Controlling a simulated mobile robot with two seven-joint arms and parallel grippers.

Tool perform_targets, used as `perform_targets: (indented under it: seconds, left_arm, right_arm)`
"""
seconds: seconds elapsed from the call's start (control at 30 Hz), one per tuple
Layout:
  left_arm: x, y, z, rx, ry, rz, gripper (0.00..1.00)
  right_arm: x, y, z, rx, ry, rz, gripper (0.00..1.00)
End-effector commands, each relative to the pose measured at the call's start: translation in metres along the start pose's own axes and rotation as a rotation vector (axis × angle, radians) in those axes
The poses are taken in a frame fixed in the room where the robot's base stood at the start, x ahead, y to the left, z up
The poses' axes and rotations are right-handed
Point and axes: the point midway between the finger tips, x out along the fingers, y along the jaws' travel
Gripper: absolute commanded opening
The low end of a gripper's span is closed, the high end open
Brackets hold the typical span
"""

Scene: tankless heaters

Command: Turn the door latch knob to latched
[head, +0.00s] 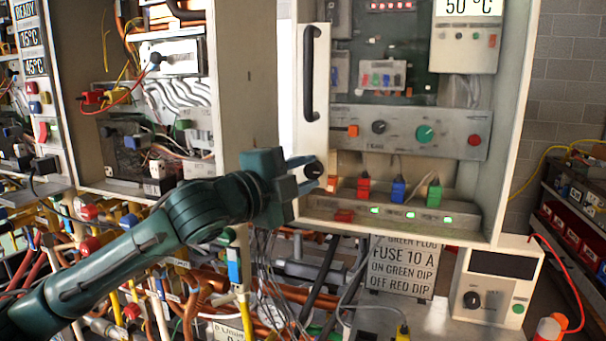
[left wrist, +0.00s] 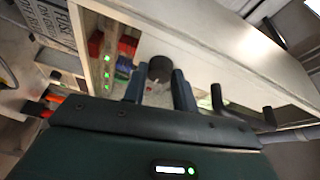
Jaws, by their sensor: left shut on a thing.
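The door latch knob (head: 313,171) is a round black knob low on the narrow cream door (head: 312,125) at the left edge of the right cabinet. My left gripper (head: 308,172) reaches it from the left and is shut on it. In the left wrist view the dark knob (left wrist: 160,69) shows between and just beyond the two fingertips (left wrist: 158,78). The fingers hide part of the knob's sides, and I cannot read which way it is turned. My right gripper is in neither view.
A black door handle (head: 308,72) stands out above the knob. Red, blue and green plugs (head: 398,190) sit inside the cabinet, right of the knob. Hoses and cables (head: 270,265) crowd the space below. A white box (head: 493,285) stands lower right.

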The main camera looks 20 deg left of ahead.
Motion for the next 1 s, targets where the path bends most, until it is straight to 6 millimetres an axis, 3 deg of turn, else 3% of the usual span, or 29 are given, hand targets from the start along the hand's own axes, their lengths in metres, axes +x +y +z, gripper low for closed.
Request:
perform_targets:
  seconds: [0.2, 0.23, 0.47, 0.77, 0.87, 1.0]
  left_arm:
    - [0.000, 0.000, 0.000, 0.001, 0.000, 0.000, 0.05]
    - [0.000, 0.000, 0.000, 0.001, 0.000, 0.000, 0.29]
    - [0.000, 0.000, 0.000, 0.000, 0.000, 0.000, 0.48]
    - [-0.002, 0.001, 0.000, 0.000, 0.000, -0.001, 0.49]
    - [-0.011, 0.001, 0.001, 0.001, 0.000, -0.001, 0.49]
    - [-0.037, 0.003, 0.002, 0.004, -0.002, -0.002, 0.49]
  right_arm:
    - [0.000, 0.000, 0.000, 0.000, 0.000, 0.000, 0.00]
    - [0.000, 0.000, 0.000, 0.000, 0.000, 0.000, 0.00]
    - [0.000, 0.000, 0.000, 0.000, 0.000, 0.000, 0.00]
    - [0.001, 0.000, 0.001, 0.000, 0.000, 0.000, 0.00]
    - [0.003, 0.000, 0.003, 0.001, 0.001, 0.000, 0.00]
    - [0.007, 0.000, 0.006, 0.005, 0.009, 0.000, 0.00]
